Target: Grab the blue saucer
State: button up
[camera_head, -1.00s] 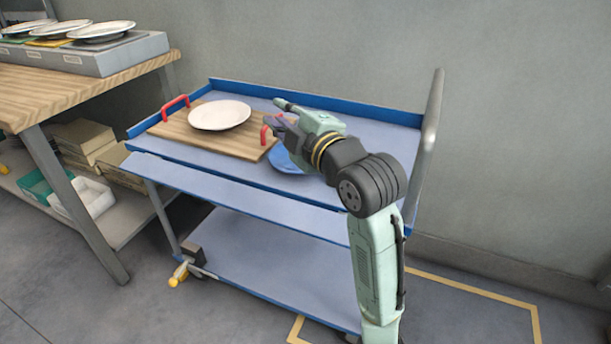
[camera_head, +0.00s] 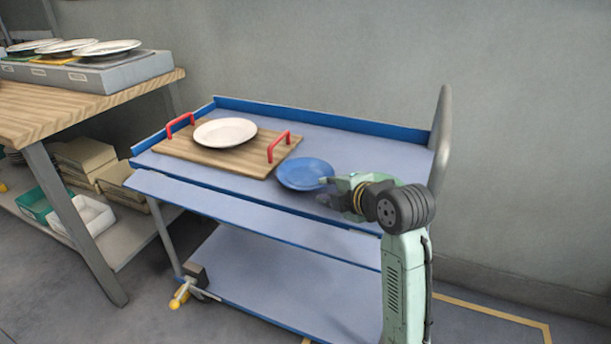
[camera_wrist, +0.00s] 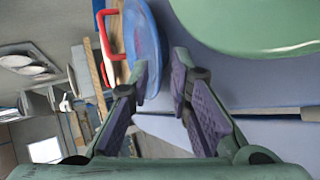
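The blue saucer (camera_head: 305,174) lies on the top shelf of the blue cart, just right of the wooden tray. My gripper (camera_head: 325,190) is low over the shelf at the saucer's right edge. In the wrist view my gripper (camera_wrist: 160,80) is open, with a gap between its purple-padded fingers. The saucer (camera_wrist: 143,42) shows beyond the fingertips, its rim reaching into the line of the gap, and the left finger covers a little of it. I cannot tell whether a finger touches it.
A wooden tray (camera_head: 187,150) with red handles holds a white plate (camera_head: 225,132) beside the saucer. The cart's upright handle (camera_head: 441,130) stands at the right. A wooden workbench (camera_head: 70,108) with several plates is at the left. The shelf behind the saucer is clear.

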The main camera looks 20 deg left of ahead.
aim_at(305, 177)
jog(key=shift+x, duration=1.3)
jog(key=shift+c, duration=0.5)
grip_shut()
jog(key=shift+r, duration=0.1)
